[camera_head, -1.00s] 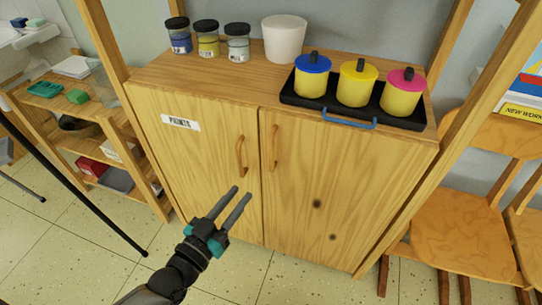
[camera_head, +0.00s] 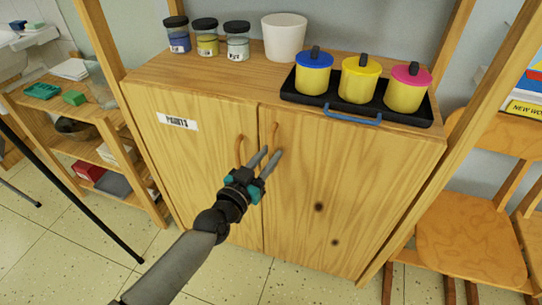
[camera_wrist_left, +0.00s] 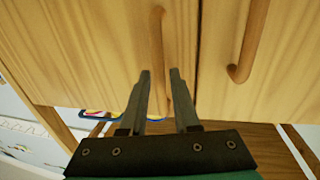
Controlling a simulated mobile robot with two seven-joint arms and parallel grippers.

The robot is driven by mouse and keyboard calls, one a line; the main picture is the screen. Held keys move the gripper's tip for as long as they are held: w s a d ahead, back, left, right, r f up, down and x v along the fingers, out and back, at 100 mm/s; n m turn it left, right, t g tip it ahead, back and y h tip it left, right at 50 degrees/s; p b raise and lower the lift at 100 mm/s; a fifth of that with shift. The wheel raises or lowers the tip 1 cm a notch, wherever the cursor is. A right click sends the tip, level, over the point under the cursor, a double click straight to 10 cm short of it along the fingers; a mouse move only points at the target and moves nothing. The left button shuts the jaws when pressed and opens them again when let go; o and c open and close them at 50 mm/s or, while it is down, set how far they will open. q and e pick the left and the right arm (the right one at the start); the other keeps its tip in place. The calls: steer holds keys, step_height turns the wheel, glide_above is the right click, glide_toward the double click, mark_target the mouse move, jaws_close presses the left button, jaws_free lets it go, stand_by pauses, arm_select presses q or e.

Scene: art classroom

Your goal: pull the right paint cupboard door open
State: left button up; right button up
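The right paint cupboard door (camera_head: 330,190) is shut, flush with the left door (camera_head: 195,165), which bears a PAINTS label. Its wooden handle (camera_head: 275,130) stands near the middle seam, partly hidden behind my fingers. My left gripper (camera_head: 270,155) is open in front of this handle. In the left wrist view the same handle (camera_wrist_left: 158,35) runs in line with the gap between the two fingers (camera_wrist_left: 160,75); I cannot tell whether they touch it. The left door's handle (camera_head: 239,152) is beside it, to the right in the wrist view (camera_wrist_left: 250,45). My right gripper is not in view.
On the cupboard top (camera_head: 160,70) stand several jars, a white pot (camera_head: 284,38) and a black tray (camera_head: 405,117) with three lidded paint pots. A wooden chair (camera_head: 465,240) stands close on the right, and a shelf (camera_head: 95,150) on the left. The floor in front is clear.

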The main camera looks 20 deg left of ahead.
arm_select(q)
steer(key=shift+w+d, duration=0.15)
steer(key=shift+w, duration=0.5)
steer(key=shift+c, duration=0.2)
jaws_close()
stand_by(0.9)
